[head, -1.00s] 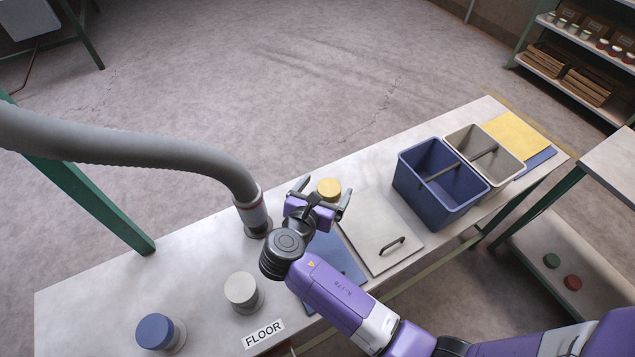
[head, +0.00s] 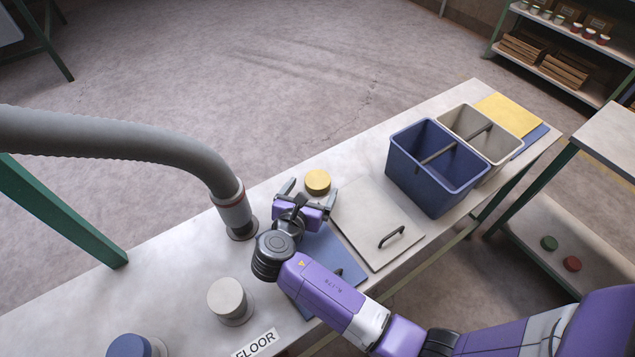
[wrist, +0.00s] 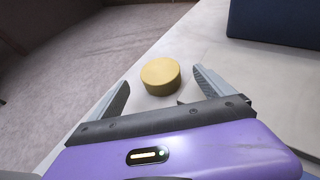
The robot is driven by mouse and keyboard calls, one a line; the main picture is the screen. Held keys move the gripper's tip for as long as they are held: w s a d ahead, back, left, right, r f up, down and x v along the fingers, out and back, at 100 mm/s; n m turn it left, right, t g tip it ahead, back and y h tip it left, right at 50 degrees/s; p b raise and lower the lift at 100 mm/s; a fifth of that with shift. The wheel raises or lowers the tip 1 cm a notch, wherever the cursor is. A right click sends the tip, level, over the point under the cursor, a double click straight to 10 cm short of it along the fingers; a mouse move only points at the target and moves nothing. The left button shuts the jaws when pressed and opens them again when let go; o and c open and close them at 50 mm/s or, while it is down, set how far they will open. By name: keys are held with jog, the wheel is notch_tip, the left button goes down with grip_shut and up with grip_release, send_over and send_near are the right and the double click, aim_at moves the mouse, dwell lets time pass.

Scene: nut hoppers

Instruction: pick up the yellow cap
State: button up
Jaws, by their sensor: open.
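The yellow cap (head: 317,181) is a short round disc on the white table, near its far edge. In the wrist view the yellow cap (wrist: 161,75) lies just ahead of my gripper, between the lines of its two fingers. My gripper (head: 308,190) is open, with one finger on each side of the cap's direction. In the wrist view my gripper (wrist: 160,88) is empty, and its fingers do not touch the cap. The cap is fully visible in the wrist view.
A grey hose (head: 225,190) ends on the table left of my gripper. A grey-white lid with a handle (head: 370,215) lies to the right, before a blue bin (head: 425,185). A white cap (head: 230,298) and a blue cap (head: 130,346) stand at the near left.

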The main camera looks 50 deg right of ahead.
aim_at(317, 180)
jog(key=x, duration=0.5)
jog(key=shift+w+d, duration=0.2)
jog(key=shift+d, duration=0.15)
jog(key=shift+c, duration=0.4)
jog(key=c, duration=1.3)
